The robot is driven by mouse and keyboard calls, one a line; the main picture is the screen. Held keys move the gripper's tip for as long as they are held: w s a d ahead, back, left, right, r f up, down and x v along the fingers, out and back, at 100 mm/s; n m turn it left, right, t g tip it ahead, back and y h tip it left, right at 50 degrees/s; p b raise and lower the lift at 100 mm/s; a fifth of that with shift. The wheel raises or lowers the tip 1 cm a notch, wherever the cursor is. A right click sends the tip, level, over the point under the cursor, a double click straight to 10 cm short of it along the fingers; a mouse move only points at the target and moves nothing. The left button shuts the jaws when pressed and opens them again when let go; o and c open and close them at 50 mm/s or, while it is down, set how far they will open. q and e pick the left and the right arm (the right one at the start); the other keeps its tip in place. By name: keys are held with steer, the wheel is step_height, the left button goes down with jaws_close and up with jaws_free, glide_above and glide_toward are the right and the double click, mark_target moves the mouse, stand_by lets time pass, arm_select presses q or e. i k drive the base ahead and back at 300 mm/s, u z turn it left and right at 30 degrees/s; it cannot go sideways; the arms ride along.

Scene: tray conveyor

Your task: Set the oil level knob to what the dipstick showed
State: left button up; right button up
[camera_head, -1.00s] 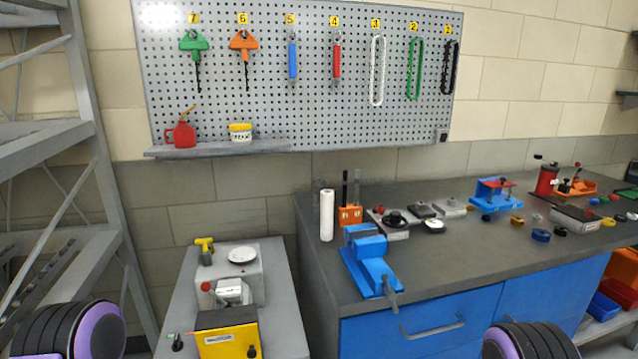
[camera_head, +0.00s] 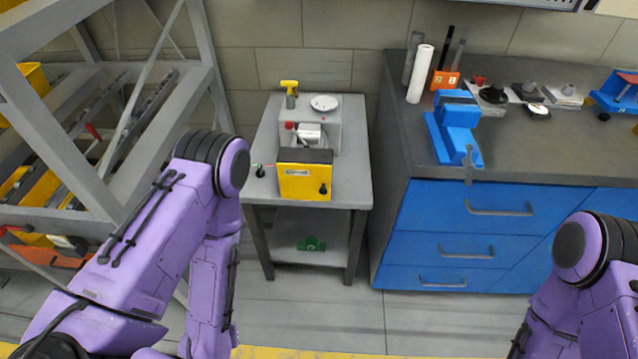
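A yellow box (camera_head: 304,178) with a small label and a black knob (camera_head: 323,189) on its front stands at the front of a small grey table. I cannot read the knob's setting or tell whether it is the oil level knob. Behind it is a grey housing (camera_head: 329,132) with a white round disc (camera_head: 324,103) on top. A yellow T-shaped handle (camera_head: 289,85), perhaps the dipstick's, stands upright at the housing's back left corner. No oil mark shows. My purple arms are at the left and lower right; neither gripper shows, and none of these things is held.
The small table (camera_head: 353,185) has a lower shelf with a green object (camera_head: 311,244). A workbench (camera_head: 400,140) with blue drawers stands to its right, carrying a blue vise (camera_head: 456,130) and a white roll (camera_head: 420,74). A grey metal rack (camera_head: 60,140) stands left. Floor between is clear.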

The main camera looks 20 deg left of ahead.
mark_target(261, 173)
steer(key=u, duration=0.55)
steer(key=k, duration=0.45)
steer(key=u, duration=0.4)
steer(key=i, duration=0.5)
